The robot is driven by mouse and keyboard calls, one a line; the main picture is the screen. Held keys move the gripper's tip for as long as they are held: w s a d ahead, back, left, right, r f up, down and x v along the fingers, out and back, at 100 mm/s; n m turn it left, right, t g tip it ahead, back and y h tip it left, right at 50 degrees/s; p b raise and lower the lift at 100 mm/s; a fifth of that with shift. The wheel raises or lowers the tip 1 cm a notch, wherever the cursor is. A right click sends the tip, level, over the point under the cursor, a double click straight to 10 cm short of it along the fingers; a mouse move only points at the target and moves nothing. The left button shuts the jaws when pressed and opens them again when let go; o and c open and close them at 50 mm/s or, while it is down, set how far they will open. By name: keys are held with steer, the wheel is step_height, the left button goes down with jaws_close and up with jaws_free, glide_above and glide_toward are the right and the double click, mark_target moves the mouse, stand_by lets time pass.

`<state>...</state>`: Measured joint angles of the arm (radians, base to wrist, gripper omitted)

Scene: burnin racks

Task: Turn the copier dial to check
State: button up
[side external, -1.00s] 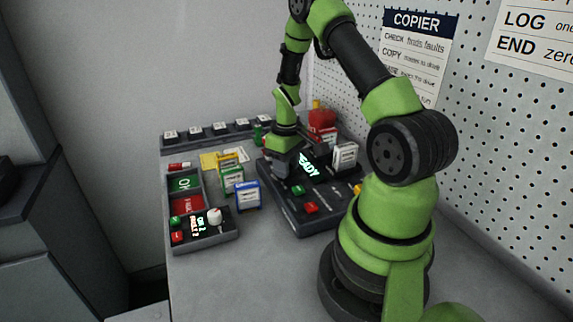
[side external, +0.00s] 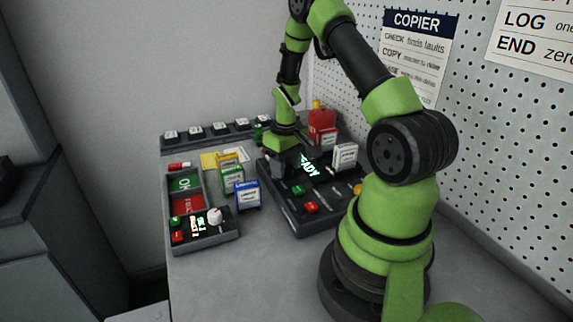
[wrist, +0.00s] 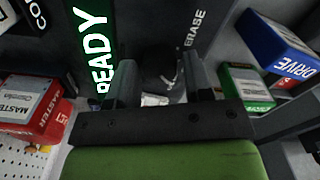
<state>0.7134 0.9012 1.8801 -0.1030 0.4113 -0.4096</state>
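The copier (side external: 322,213) is a dark box with a lit READY display (side external: 309,166), which also shows in the wrist view (wrist: 92,45). The dial (wrist: 163,72) is a dark knob with a pale mark, seen between my fingers in the wrist view. The word ERASE (wrist: 195,30) is printed to its right, and letters starting CO (wrist: 33,10) show at upper left. My gripper (wrist: 160,85) points down over the copier, its two fingers apart on either side of the dial. I cannot tell whether they touch it. In the side view, my gripper (side external: 286,160) hides the dial.
A red master cartridge (wrist: 38,105) and a white-labelled one (side external: 345,156) stand at the copier's back. Green (side external: 231,178) and blue DRIVE (side external: 247,195) cartridges stand between the copier and the tray with OK and FAULT bins (side external: 222,238). The front table is clear.

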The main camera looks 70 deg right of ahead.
steer(key=shift+o, duration=0.8)
step_height(320, 180, up, 10)
steer(key=s+a+r+t, duration=0.2)
steer(key=a+r+t, duration=0.3)
steer(key=a+r, duration=1.1)
steer(key=s+a+t+y, duration=0.2)
steer(key=s+a, duration=0.5)
steer(key=shift+s+r+n, duration=0.15)
steer(key=shift+r+n, duration=0.15)
steer(key=shift+r, duration=0.05)
